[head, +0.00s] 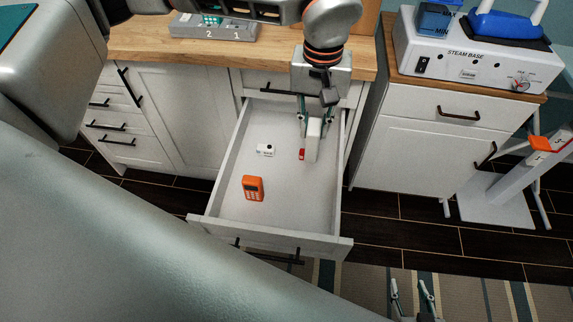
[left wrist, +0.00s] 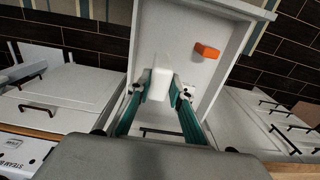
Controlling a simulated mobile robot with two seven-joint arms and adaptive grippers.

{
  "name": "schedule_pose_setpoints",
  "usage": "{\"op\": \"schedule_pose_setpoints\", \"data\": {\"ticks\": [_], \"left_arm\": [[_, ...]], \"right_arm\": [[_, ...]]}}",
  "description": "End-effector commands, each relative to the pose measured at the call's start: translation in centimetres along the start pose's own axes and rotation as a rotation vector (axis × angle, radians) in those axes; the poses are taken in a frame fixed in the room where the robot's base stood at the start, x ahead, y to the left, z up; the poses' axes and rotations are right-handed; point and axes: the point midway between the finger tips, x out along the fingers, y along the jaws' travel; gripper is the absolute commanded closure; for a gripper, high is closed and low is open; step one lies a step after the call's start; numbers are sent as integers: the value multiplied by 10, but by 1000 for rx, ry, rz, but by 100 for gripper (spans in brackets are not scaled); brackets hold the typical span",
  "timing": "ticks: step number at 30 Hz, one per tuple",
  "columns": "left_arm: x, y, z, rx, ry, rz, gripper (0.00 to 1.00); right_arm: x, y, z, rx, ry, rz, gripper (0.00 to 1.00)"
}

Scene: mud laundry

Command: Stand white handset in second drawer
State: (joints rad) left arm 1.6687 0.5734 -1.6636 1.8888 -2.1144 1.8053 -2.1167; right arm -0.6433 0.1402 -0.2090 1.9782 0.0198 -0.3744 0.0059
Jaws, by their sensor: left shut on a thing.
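The white handset (head: 312,143) is in the open drawer (head: 228,205), near its right side and toward the back. It looks roughly upright. My left gripper (head: 315,117) reaches down from above and is shut on its upper part. In the left wrist view the white handset (left wrist: 160,84) sits between the two fingertips (left wrist: 161,88). I cannot tell whether its lower end touches the drawer floor. A small red patch shows at its left side in the head view. My right gripper (head: 412,290) is at the bottom edge, its fingers apart and empty.
An orange handset (head: 253,188) is toward the drawer's front left. A small white item with a black dot (head: 265,150) lies farther back. The drawer's middle floor is bare. A wooden counter (head: 150,45) is above, and a steam base (head: 467,55) stands on the right cabinet.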

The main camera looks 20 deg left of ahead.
Motion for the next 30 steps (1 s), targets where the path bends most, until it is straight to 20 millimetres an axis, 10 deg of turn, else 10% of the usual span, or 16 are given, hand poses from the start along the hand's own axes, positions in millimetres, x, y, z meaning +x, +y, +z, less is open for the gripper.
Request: {"op": "schedule_pose_setpoints", "data": {"ticks": [18,30], "left_arm": [[137,0,2,-3,-6,-2,100],[172,0,2,-3,-4,-2,100]], "right_arm": [[4,1,6,-7,-3,3,60],[5,1,8,-9,-4,4,60]]}}
